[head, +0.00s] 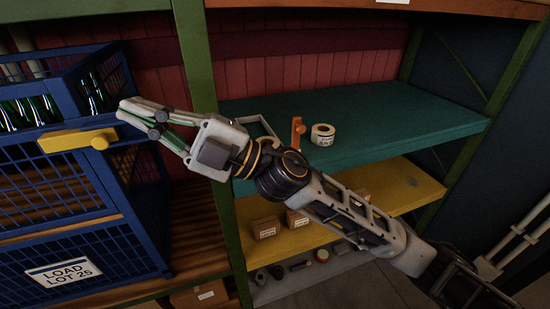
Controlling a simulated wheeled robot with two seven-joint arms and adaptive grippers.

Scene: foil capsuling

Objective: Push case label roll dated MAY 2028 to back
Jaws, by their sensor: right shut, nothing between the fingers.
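A white label roll (323,134) with a brown core and small print on its side stands on the teal shelf (400,120). The print is too small to read, so I cannot tell its date. My right gripper (122,108) is shut and empty at the left, in front of the blue crate near its yellow latch. My right arm crosses in front of the shelving, with the roll just beyond and above it. An orange upright piece (298,131) stands left of the roll. My left gripper is not in view.
A blue wire crate (75,235) labelled LOAD LOT 25 holds bottles at the left. A green post (195,60) separates it from the shelf. The yellow shelf (415,188) below bears brown boxes (266,227). The teal shelf's right part is clear.

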